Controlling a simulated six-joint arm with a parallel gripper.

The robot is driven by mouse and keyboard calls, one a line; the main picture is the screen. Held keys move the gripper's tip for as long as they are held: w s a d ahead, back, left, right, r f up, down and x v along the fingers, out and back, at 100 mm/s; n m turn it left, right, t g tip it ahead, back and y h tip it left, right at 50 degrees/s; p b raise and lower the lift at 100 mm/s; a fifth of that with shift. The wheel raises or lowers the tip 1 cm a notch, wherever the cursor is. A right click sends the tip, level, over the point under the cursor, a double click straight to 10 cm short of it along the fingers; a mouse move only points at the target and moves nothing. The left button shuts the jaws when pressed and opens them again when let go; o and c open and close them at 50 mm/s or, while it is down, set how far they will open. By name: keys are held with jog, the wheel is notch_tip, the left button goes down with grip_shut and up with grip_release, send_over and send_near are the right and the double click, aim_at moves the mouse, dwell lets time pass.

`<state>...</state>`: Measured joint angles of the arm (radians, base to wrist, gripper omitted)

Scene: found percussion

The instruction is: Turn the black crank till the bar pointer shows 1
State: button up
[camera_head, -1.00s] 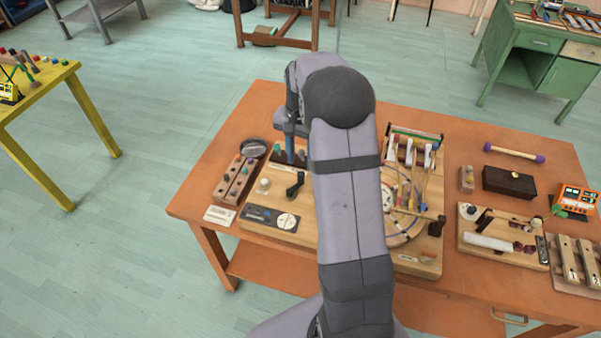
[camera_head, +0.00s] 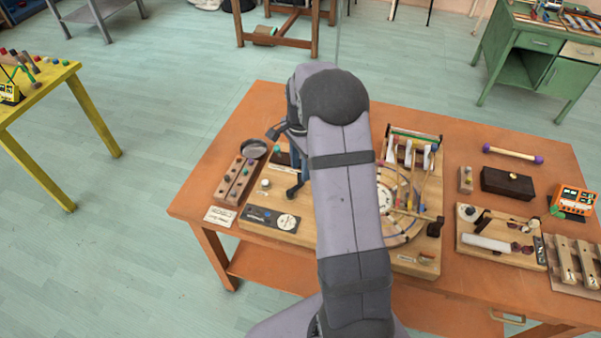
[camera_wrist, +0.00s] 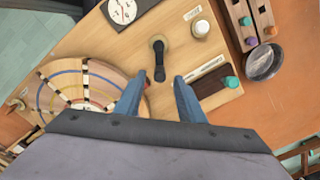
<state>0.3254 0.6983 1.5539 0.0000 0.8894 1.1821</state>
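The black crank (camera_wrist: 159,58) stands on a wooden board (camera_wrist: 105,42) in the wrist view, its arm running down the picture from a round hub. My gripper (camera_wrist: 160,80) is open, with one blue finger on each side of the crank's near end. I cannot tell whether either finger touches it. In the head view my gripper (camera_head: 292,190) is low over the board and mostly hides the crank. A white dial (camera_wrist: 122,9) on a dark plate lies beyond the crank, cut by the wrist view's top edge. Its dark pointer is too small to read.
A pale knob (camera_wrist: 200,28) and a dark block with a teal knob (camera_wrist: 231,82) sit right of the crank. A round wheel with coloured arcs (camera_wrist: 72,85) lies to its left. A round dark pan (camera_wrist: 265,62) is farther right. Other instruments fill the orange table (camera_head: 230,150).

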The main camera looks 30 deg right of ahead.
jog(key=shift+f+p, duration=0.5)
jog(key=shift+f, duration=1.5)
grip_shut()
